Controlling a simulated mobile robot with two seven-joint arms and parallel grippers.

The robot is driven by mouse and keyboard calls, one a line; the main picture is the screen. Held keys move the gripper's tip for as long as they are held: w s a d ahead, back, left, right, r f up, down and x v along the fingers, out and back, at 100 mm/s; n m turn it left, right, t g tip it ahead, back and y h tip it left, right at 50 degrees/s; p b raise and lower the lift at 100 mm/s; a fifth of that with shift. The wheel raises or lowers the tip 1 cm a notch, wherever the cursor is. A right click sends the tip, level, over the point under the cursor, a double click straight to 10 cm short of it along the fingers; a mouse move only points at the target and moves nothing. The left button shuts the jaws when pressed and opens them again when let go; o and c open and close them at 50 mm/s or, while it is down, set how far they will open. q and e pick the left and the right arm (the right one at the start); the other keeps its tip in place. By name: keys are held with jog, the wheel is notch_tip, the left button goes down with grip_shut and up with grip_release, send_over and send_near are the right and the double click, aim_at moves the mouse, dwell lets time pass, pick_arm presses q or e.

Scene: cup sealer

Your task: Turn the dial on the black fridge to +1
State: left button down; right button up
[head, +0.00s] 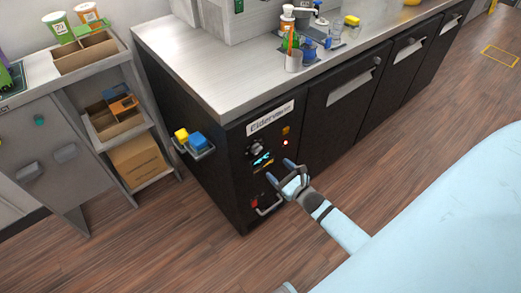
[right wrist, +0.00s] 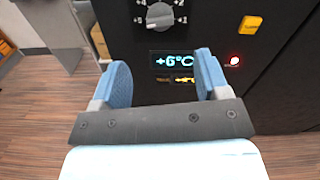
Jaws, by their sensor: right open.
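The black fridge (head: 222,175) stands under the steel counter, with a control panel on its near end. Its round grey dial (right wrist: 159,16) is at the top of the right wrist view, and in the head view the dial (head: 256,149) sits below the name plate. The display (right wrist: 173,61) under the dial reads +6°C. My right gripper (head: 279,171) is open and empty in front of the panel, below and to the right of the dial. In the right wrist view its blue fingers (right wrist: 163,75) are apart, below the dial and not touching it.
An orange switch (right wrist: 250,25) and a lit red lamp (right wrist: 234,61) are right of the display. A side holder (head: 196,151) with yellow and blue items is on the fridge's left face. A shelf unit (head: 128,122) stands left. Wooden floor in front is clear.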

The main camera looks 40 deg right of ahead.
aim_at(259, 151)
jog(key=w, duration=1)
jog(key=shift+w+a, duration=0.15)
jog(key=shift+a, duration=0.25)
jog(key=c, duration=0.9)
